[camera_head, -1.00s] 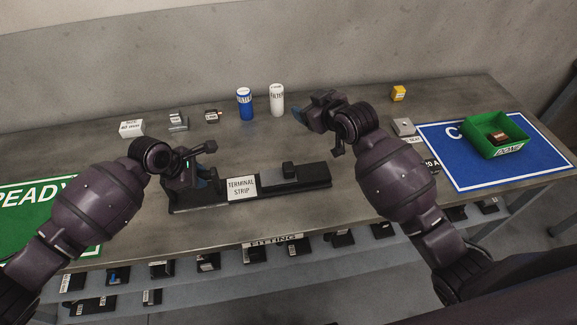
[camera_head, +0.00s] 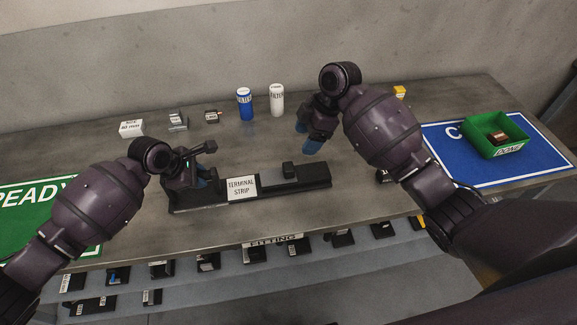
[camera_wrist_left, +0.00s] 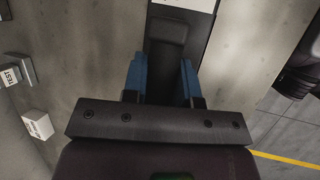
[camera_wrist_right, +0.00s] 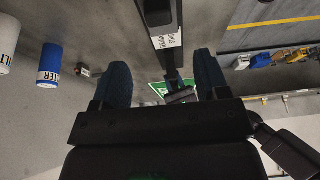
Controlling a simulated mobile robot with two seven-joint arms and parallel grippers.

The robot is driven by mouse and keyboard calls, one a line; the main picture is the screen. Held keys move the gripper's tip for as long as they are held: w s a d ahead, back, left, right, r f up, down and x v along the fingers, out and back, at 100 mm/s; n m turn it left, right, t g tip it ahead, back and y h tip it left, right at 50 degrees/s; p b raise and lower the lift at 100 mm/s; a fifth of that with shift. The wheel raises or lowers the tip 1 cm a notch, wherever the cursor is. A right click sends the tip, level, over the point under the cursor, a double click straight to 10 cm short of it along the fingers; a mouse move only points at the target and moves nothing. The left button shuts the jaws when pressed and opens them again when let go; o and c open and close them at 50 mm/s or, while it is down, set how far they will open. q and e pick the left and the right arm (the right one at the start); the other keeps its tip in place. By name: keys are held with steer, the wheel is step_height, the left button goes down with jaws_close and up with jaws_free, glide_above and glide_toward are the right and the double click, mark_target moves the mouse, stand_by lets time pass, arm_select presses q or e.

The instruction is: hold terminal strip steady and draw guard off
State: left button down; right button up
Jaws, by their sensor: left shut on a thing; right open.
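The terminal strip (camera_head: 200,204) is a long black base on the table, with a white name label (camera_head: 242,188). A grey guard (camera_head: 262,178) with a black knob (camera_head: 288,169) lies along its right part. My left gripper (camera_head: 205,178) is at the strip's left end, shut on the strip; in the left wrist view its blue fingers (camera_wrist_left: 162,80) stand either side of a dark block (camera_wrist_left: 170,40). My right gripper (camera_head: 310,140) is open and empty, above and behind the strip's right end. The right wrist view shows its spread fingers (camera_wrist_right: 164,82) with the strip (camera_wrist_right: 160,25) beyond.
Blue (camera_head: 245,104) and white (camera_head: 277,100) canisters stand behind the strip. Small boxes (camera_head: 131,128) sit at the back left. A green bin (camera_head: 484,149) stands on the blue mat (camera_head: 462,178) at right. The green READY mat (camera_head: 30,200) is at left.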

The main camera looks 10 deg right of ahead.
mark_target(289, 166)
steer(key=x, duration=1.2)
jaws_close()
steer(key=d, duration=1)
steer(key=shift+d, duration=0.1)
steer(key=shift+c, duration=0.3)
jaws_free()
steer(key=shift+o, duration=0.3)
